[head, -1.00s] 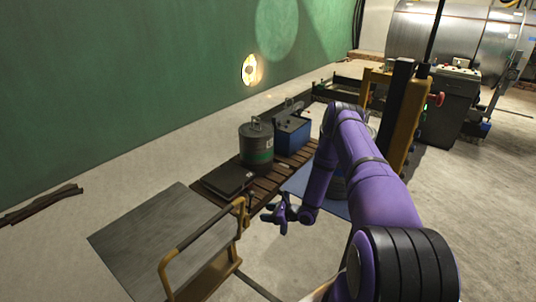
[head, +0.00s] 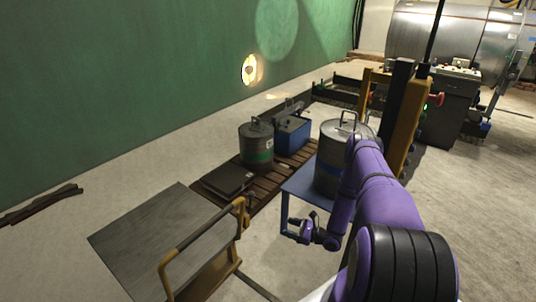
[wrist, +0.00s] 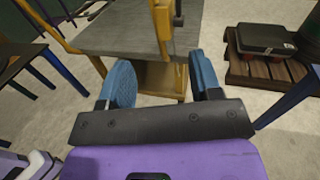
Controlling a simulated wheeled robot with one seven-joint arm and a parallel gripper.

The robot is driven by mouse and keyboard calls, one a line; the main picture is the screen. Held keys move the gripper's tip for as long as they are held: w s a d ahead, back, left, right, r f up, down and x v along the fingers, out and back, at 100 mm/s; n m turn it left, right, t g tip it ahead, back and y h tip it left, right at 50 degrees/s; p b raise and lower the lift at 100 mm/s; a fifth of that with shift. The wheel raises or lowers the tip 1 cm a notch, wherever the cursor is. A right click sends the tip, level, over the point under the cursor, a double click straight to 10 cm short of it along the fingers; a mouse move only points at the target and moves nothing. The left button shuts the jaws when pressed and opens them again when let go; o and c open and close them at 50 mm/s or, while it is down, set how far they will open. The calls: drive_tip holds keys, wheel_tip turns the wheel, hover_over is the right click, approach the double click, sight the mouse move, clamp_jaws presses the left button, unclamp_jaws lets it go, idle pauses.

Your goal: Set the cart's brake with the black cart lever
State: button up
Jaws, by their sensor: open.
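The cart (head: 160,235) has a grey flat top and a yellow tubular frame, and stands at the front left in the head view. Its top and yellow posts also show at the top of the wrist view (wrist: 125,38). A small dark part, likely the black cart lever (wrist: 178,14), is on the yellow post in the wrist view; its full shape is cut off. My gripper (head: 306,231) is low beside the blue table, to the right of the cart and apart from it. Its blue-padded fingers are open and empty in the wrist view (wrist: 162,82).
A blue table (head: 300,184) bearing a grey canister (head: 328,165) stands close beside my gripper. A wooden pallet (head: 268,186) holds a dark case, a green-banded canister and a blue box. Bare floor lies left of the cart.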

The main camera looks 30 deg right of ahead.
drive_tip(key=w+a+r+n+g+y, duration=0.1)
drive_tip(key=w+r+n+g+y, duration=0.2)
drive_tip(key=r, duration=0.7)
drive_tip(key=w+a+r+n+g+y, duration=0.1)
drive_tip(key=r+n+g, duration=0.35)
drive_tip(key=r, duration=0.45)
drive_tip(key=a+r+n+g+h, duration=0.1)
drive_tip(key=a+r+n+g, duration=0.1)
drive_tip(key=r, duration=0.8)
drive_tip(key=a+r+n+g, duration=0.3)
drive_tip(key=a+r+n, duration=0.2)
drive_tip(key=r, duration=0.4)
drive_tip(key=shift+s+a+r+n+g+h, duration=0.2)
drive_tip(key=shift+s+r+n+g+h, duration=0.15)
drive_tip(key=shift+s+n+h, duration=0.1)
drive_tip(key=shift+r, duration=0.1)
